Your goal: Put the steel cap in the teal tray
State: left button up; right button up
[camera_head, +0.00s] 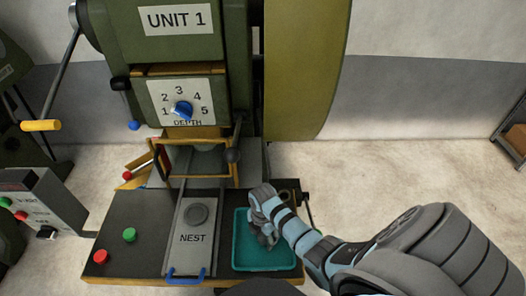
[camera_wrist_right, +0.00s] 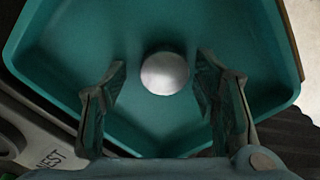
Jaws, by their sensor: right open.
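The teal tray (camera_head: 255,262) lies on the dark worktable, right of the plate marked NEST. It also fills most of the right wrist view (camera_wrist_right: 60,55). The steel cap (camera_wrist_right: 165,73), a round silvery disc, is inside the tray's outline in that view and seems to lie on its floor. My right gripper (camera_head: 266,239) points down over the tray. In the right wrist view its two fingers (camera_wrist_right: 161,68) are open, one on each side of the cap with gaps. In the head view the gripper hides the cap. My left gripper is not in view.
The green UNIT 1 press (camera_head: 185,55) stands behind the table, with a blue depth knob (camera_head: 182,110). The NEST plate (camera_head: 190,260) has a blue handle (camera_head: 185,276). A red button (camera_head: 101,257) and a green button (camera_head: 129,235) sit at the left.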

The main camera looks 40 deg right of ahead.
aim_at(264, 237)
notch_tip(264, 237, up, 13)
jog(key=p, duration=0.4)
jog(key=shift+s+f, duration=0.15)
jog(key=shift+f, duration=0.05)
